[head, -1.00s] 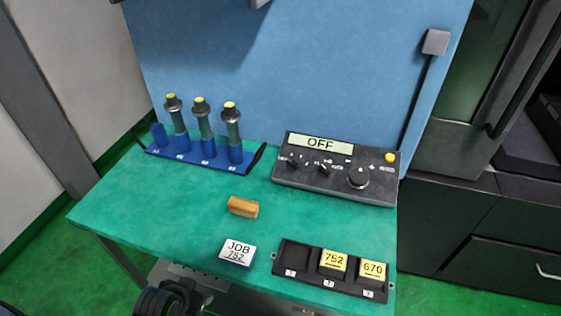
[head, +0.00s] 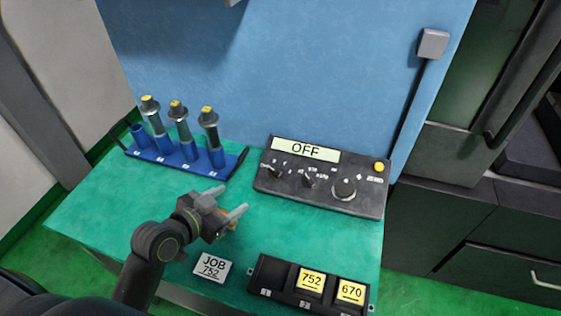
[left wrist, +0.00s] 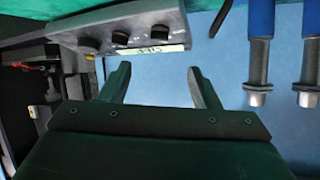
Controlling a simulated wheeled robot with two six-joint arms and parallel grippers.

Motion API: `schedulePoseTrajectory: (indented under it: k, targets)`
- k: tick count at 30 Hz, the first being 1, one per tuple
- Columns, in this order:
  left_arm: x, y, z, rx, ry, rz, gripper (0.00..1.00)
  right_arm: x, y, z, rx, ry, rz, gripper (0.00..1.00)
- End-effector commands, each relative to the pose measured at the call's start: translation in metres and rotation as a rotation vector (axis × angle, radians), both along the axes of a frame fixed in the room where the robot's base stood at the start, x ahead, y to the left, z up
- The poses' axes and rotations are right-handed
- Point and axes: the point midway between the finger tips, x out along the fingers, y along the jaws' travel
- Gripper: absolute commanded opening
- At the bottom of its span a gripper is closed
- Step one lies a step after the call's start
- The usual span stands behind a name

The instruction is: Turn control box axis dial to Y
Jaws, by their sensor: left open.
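The control box (head: 322,196) is a dark box at the back right of the green table, with a display (head: 305,149) reading OFF. It has a left dial (head: 275,171), a middle dial (head: 309,179) and a larger right knob (head: 344,188). Their small markings are too small to read for sure. My left gripper (head: 226,204) is open and empty above the table, left of and nearer than the box. In the left wrist view the open fingers (left wrist: 158,85) point toward the blue panel, and the box (left wrist: 120,30) shows upside down at the upper left. My right gripper is not in view.
A blue rack (head: 185,168) with several yellow-tipped tools stands at the back left.

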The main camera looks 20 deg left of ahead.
Motion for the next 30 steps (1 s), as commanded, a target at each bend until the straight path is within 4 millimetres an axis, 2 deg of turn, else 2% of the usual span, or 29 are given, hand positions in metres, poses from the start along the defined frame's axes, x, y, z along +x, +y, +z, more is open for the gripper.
schedulePoseTrajectory:
  k: [5, 15, 25, 30]
  targets:
    - [0.014, -0.005, 0.004, -0.006, -0.032, -0.011, 0.56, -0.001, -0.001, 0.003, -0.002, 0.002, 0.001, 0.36]
    - [0.063, -0.023, -0.017, -0.007, -0.028, -0.011, 0.56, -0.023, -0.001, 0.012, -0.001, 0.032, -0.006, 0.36]
    - [0.109, -0.040, -0.037, -0.006, -0.029, -0.011, 0.56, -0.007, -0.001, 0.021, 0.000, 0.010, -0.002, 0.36]
    - [0.130, -0.047, -0.047, -0.006, -0.028, -0.010, 0.56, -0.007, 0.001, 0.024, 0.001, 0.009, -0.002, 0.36]
